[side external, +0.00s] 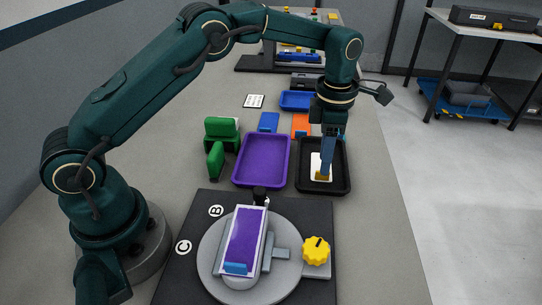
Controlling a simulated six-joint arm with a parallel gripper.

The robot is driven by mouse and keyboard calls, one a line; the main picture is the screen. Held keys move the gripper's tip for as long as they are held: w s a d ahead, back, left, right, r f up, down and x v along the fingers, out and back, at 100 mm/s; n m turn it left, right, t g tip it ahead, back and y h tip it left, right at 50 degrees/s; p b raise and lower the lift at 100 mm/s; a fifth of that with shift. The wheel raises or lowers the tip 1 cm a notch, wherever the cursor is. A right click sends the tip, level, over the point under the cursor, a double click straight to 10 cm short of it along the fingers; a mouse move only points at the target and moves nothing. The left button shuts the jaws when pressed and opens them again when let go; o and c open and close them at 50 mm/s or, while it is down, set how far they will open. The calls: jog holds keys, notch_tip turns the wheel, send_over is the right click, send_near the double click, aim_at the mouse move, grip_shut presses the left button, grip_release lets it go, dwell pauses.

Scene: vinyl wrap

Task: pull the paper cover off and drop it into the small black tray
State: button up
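My gripper (323,174) points down over the small black tray (344,182) at the right of the table. A white sheet with a tan patch, apparently the paper cover (315,166), shows right at the fingertips, inside the tray's outline. I cannot tell whether it is held or lies on the tray floor. The fingers are seen nearly edge-on, so their gap is hidden. On the round grey turntable (212,262), a tilted block carries a purple film (246,232) with a pale border. A small blue piece (236,268) sits at its lower end.
A purple tray (240,181) stands just left of the black tray. Green blocks (221,133) stand further left, and a blue tray (296,100) is behind. A yellow knob (316,250) is right of the turntable. The table is clear at the front right.

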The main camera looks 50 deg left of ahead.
jog(key=shift+r, duration=2.6)
jog(key=s+a+r+m+t, duration=0.35)
jog(key=s+r+m, duration=0.4)
jog(key=r, duration=0.75)
jog(key=s+f+m+t, duration=0.1)
jog(key=s+f+m, duration=0.3)
jog(key=s+m, duration=0.3)
jog(key=s+a+f+m+t, duration=0.1)
jog(key=s+f+m, duration=0.4)
jog(key=m, duration=0.7)
jog(key=shift+s+a, duration=0.2)
jog(key=shift+s, duration=1)
